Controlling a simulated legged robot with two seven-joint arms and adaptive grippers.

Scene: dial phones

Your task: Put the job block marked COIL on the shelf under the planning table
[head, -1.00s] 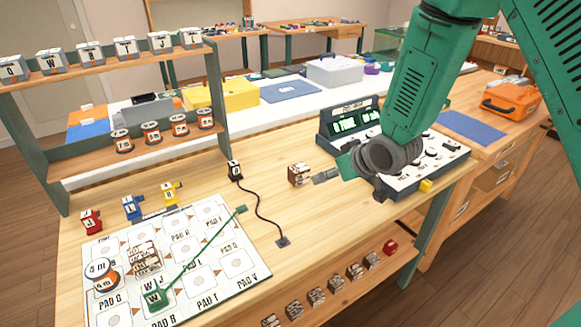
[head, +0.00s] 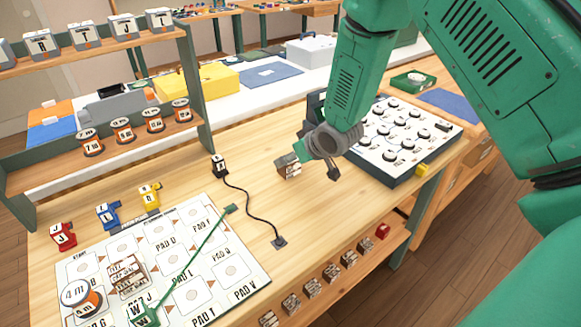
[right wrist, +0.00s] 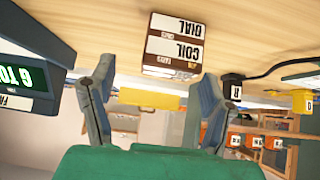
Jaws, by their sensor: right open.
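The job block marked COIL (right wrist: 175,45) stands on the planning table (head: 330,215); its label, also reading DIAL, is upside down in the right wrist view. In the head view the same brown and white block (head: 288,165) sits just left of my right gripper (head: 317,160). That gripper is open and empty. In the right wrist view its two fingers (right wrist: 158,85) point at the block, which lies beyond and between their tips. The shelf under the planning table (head: 399,235) shows along the table's front. My left gripper is not in view.
A control console (head: 400,140) stands right of the gripper. A black plug block (head: 219,165) with a cable lies left. A pad board (head: 215,262) fills the front left.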

